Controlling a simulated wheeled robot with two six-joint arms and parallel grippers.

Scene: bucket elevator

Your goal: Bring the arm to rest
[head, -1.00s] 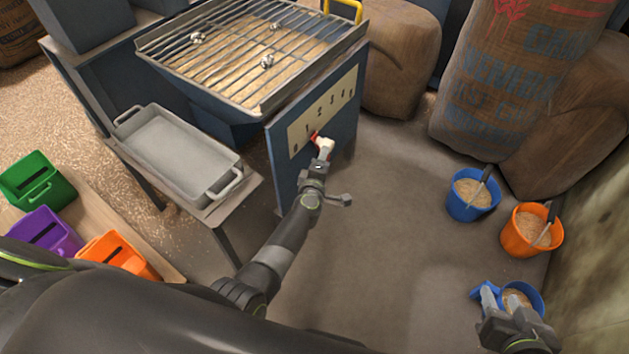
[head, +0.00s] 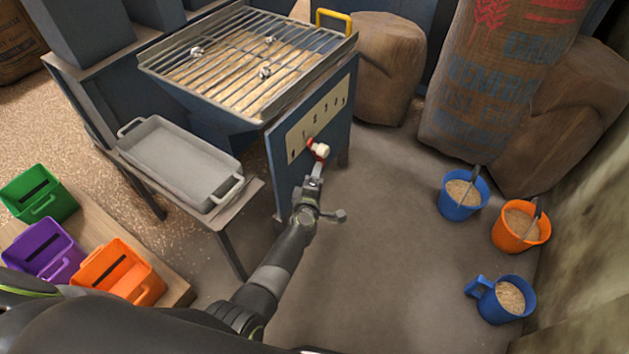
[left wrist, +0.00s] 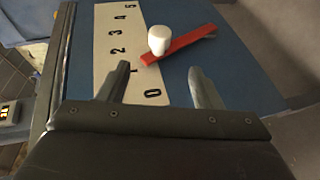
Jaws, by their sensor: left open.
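A red lever (left wrist: 185,44) with a white knob (left wrist: 160,40) is on the blue panel, beside a pale scale (left wrist: 118,45) numbered 0 to 5. In the left wrist view the lever's end lies near the 1 and 2. The knob also shows in the head view (head: 321,151). My left gripper (head: 316,178) is just below and in front of the knob. In the left wrist view its fingers (left wrist: 160,85) are spread, with nothing between them, apart from the knob. My right gripper is out of view.
A grey tray (head: 205,201) on a stand is left of my arm, below the barred hopper (head: 255,103). Green (head: 60,205), purple (head: 66,262) and orange (head: 149,290) bins stand lower left. The middle floor is clear.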

